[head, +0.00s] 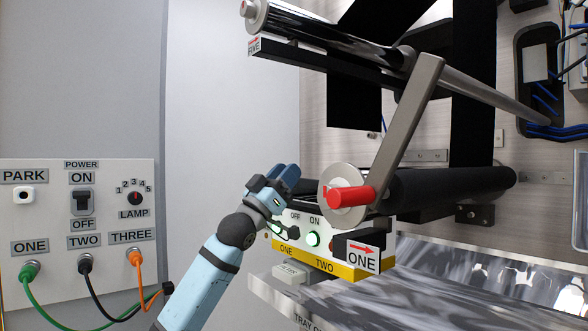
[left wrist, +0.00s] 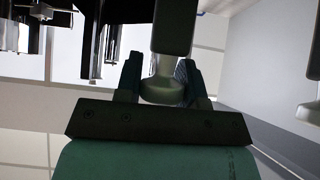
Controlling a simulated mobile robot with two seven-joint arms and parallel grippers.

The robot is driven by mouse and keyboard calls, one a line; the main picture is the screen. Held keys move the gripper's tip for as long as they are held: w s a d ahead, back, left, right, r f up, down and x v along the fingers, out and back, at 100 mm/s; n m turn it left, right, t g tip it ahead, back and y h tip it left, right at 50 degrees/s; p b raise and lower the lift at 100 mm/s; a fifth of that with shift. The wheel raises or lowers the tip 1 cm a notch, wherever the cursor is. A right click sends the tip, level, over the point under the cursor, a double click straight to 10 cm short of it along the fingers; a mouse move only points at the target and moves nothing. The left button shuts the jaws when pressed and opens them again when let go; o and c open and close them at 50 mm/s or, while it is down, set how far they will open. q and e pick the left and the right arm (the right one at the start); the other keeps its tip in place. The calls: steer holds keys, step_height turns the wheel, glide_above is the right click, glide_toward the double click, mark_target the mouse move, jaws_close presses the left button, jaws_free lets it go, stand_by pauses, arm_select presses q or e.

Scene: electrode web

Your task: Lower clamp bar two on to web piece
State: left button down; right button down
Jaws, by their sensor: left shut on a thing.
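My left gripper (head: 283,178) is beside the left end of the machine, just above the lamp box marked ONE and TWO (head: 300,249). In the left wrist view my left gripper (left wrist: 160,80) is shut on a pale grey rounded handle (left wrist: 163,90), one finger on each side. A grey arm (left wrist: 175,25) runs from the handle to the top of that view. In the head view my gripper hides the handle. I cannot tell which part is clamp bar two. A black web (head: 355,98) hangs from the upper roller.
A crank with a red grip (head: 350,196) stands close to the right of my gripper. A shiny tray (head: 440,275) lies below the dark roller (head: 450,185). A switch panel (head: 60,220) with cables is at the left. The pale wall between is clear.

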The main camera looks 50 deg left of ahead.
arm_select(q)
steer(key=f, duration=0.1)
steer(key=f+b, duration=0.1)
steer(key=f, duration=0.1)
steer(key=shift+s+f, duration=0.2)
steer(key=shift+s, duration=0.15)
steer(key=shift+f+b, duration=0.15)
steer(key=shift+b, duration=0.15)
arm_select(e)
steer(key=shift+w+a+r, duration=0.1)
steer(key=shift+a, duration=0.15)
arm_select(q)
steer(key=c, duration=1)
jaws_free()
steer(key=shift+s, duration=0.1)
steer(key=shift+o, duration=1.1)
steer(key=shift+s+a, duration=0.1)
steer(key=shift+s, duration=0.15)
steer(key=shift+w, duration=0.1)
arm_select(e)
steer(key=shift+f, duration=0.2)
